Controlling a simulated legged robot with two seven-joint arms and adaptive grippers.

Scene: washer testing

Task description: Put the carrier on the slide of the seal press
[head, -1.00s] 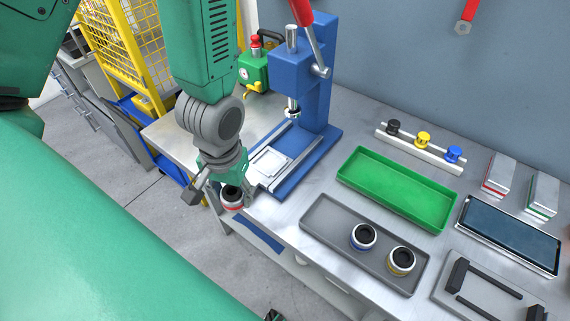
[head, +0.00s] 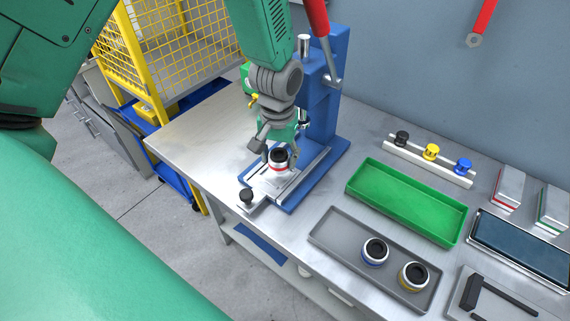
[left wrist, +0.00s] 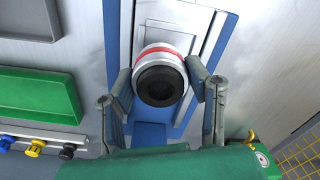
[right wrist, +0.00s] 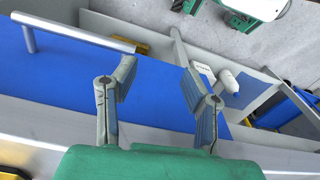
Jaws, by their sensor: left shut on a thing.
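The carrier is a white ring with a red band and black centre (head: 278,158). My left gripper (head: 280,155) is shut on it, with one finger on each side in the left wrist view (left wrist: 160,86). The carrier is upright over the pale plate of the slide (head: 262,184), at the foot of the blue seal press (head: 325,115). I cannot tell whether it touches the plate. The slide also shows behind the carrier in the left wrist view (left wrist: 172,38). My right gripper (right wrist: 158,84) is open and empty in the right wrist view, facing a blue surface.
A grey tray (head: 335,240) holds a blue-banded and a yellow-banded carrier. A green tray (head: 405,200) lies behind it. The press's red lever (head: 318,18) rises beside my left arm. A black knob (head: 246,195) stands at the slide's front end. The left tabletop is clear.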

